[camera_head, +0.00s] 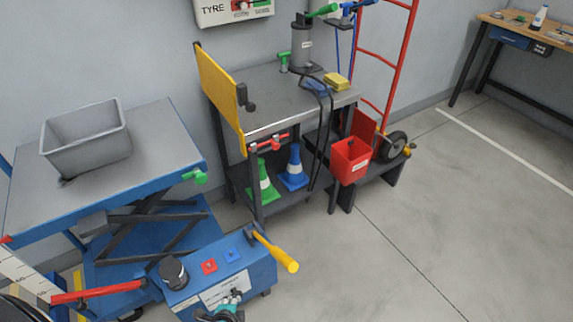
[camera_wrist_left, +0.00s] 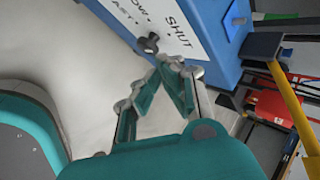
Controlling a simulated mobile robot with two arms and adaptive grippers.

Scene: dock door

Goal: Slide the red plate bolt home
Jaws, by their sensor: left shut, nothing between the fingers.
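A small red bolt-like fitting (camera_head: 269,143) sits at the front edge of the dark workbench, below the yellow panel (camera_head: 220,92). It is likely the red plate bolt, but too small to tell how far it is slid. My left gripper (camera_head: 233,299) is at the bottom of the head view, in front of the blue control box (camera_head: 235,265), well away from that fitting. In the left wrist view its teal fingers (camera_wrist_left: 168,66) converge, shut and empty, close to a dark knob (camera_wrist_left: 150,43) on the box's white label panel (camera_wrist_left: 178,22). I cannot tell whether they touch.
A yellow lever (camera_head: 275,252) sticks out from the box. A blue lift table (camera_head: 165,140) carries a grey bin (camera_head: 88,150). A red bucket (camera_head: 351,160) and cones (camera_head: 293,169) stand near the bench. Floor at right (camera_head: 440,230) is clear.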

